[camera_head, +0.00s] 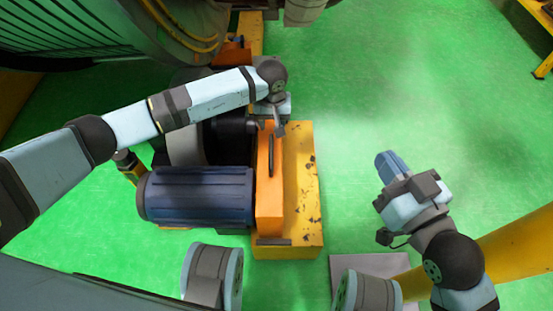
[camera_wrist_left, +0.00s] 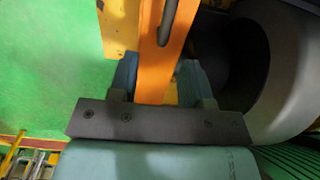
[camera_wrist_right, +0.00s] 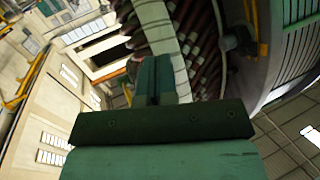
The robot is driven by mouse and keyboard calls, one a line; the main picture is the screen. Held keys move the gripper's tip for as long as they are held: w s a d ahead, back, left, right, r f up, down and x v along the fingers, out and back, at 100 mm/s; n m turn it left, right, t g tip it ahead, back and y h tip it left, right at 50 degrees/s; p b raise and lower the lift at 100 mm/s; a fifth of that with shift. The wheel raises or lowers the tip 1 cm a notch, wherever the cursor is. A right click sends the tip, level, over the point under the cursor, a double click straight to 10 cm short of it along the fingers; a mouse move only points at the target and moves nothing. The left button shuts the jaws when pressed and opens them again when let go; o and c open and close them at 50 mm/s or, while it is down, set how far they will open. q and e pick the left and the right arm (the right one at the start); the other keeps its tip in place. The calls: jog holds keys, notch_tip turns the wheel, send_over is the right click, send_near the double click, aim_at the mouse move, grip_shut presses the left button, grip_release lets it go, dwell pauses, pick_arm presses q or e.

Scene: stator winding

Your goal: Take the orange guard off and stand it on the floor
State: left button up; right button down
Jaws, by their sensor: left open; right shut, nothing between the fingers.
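The orange guard (camera_head: 268,195) is an upright panel with a dark handle (camera_head: 273,155) on its face. It stands between the blue motor (camera_head: 197,195) and the yellow block (camera_head: 303,190). My left gripper (camera_head: 279,128) is at the guard's far end. In the left wrist view the open fingers of my left gripper (camera_wrist_left: 156,82) lie on either side of the guard (camera_wrist_left: 158,75), apart from full closure. The handle also shows there (camera_wrist_left: 167,22). My right gripper (camera_head: 387,165) is off to the right over the floor, shut and empty; its closed fingers show in the right wrist view (camera_wrist_right: 153,82).
The green floor (camera_head: 430,100) is clear to the right of the yellow block. A large ribbed machine (camera_head: 70,30) with yellow cables fills the upper left. A yellow beam (camera_head: 515,250) crosses the lower right, and a grey plate (camera_head: 370,264) lies near the front.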

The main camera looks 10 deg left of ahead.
aim_at(271, 136)
pick_arm(q)
jog(key=f+b, duration=0.1)
jog(key=f, duration=0.1)
jog(key=f+b, duration=0.1)
jog(key=f, duration=0.1)
jog(key=shift+s+a+f+b, duration=0.15)
jog(key=shift+s+f+b, duration=0.05)
jog(key=shift+b, duration=0.2)
jog(key=shift+f, duration=0.35)
jog(key=shift+w+f, duration=0.1)
jog(key=c, duration=0.7)
grip_shut()
pick_arm(e)
jog(key=shift+w+d+r+n+t, duration=0.15)
jog(key=shift+w+d+n+t, duration=0.35)
jog(key=shift+n, duration=0.5)
